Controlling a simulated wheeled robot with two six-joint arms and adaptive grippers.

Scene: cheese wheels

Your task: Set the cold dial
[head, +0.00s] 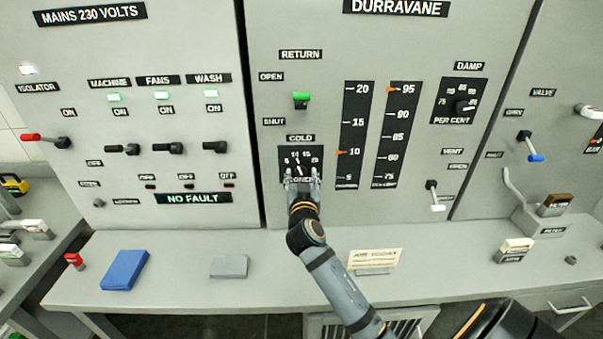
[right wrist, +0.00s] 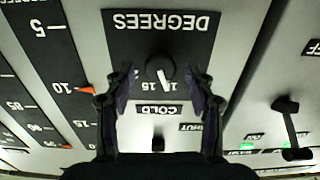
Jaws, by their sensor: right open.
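The cold dial is a dark plate (head: 285,156) under the COLD label (head: 300,138) on the middle panel. It has a scale around a round black knob (right wrist: 158,68) with a white pointer. In the right wrist view, upside down, the pointer sits between the 10 and 15 marks. My right gripper (head: 302,178) is in front of the lower part of the plate and hides part of it in the head view. In the right wrist view its open fingers (right wrist: 161,78) stand either side of the knob, with a gap on both sides. My left gripper is not in view.
Beside the dial are two scales (head: 357,130) with orange pointers. A green-topped switch (head: 301,100) is above, and a damp dial (head: 459,101) and a white-ended vent lever (head: 435,198) are to the right. A card (head: 375,258) and a blue book (head: 125,270) lie on the shelf.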

